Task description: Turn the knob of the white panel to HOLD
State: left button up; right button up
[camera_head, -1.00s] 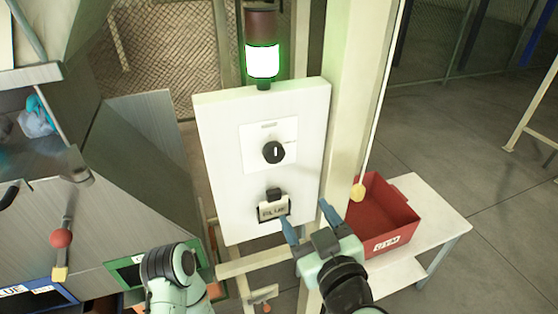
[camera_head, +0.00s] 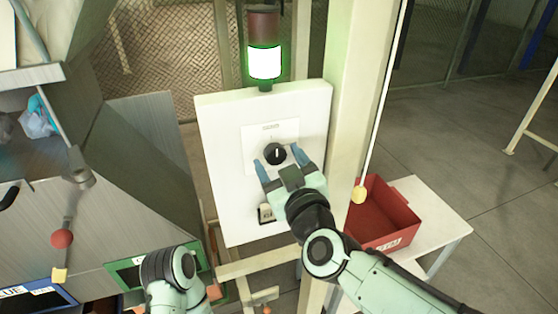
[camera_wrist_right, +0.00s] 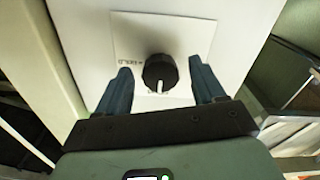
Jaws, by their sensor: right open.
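The white panel (camera_head: 222,150) stands upright on a cream post frame. Its round black knob (camera_head: 275,153) sits on a lighter square plate, with a white pointer line that looks upright in the head view. In the right wrist view the knob (camera_wrist_right: 160,72) shows its line pointing down towards my gripper, and a small label, apparently HOLD (camera_wrist_right: 130,58), is at its left. My right gripper (camera_head: 277,156) is open, with one blue finger on each side of the knob. In the wrist view gaps show between the fingers and the knob. My left gripper is not in view.
A lit stack light (camera_head: 265,62) stands above the panel. A dark holder with a card (camera_head: 265,213) below the knob is partly hidden by my right gripper. A red bin (camera_head: 385,215) sits on a white table (camera_head: 440,215) at right. A yellow pull-cord handle (camera_head: 359,195) hangs near the post.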

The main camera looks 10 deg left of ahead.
jog(key=shift+w+a, duration=0.1)
jog(key=shift+w, duration=0.15)
jog(key=c, duration=1.1)
jog(key=shift+o, duration=0.2)
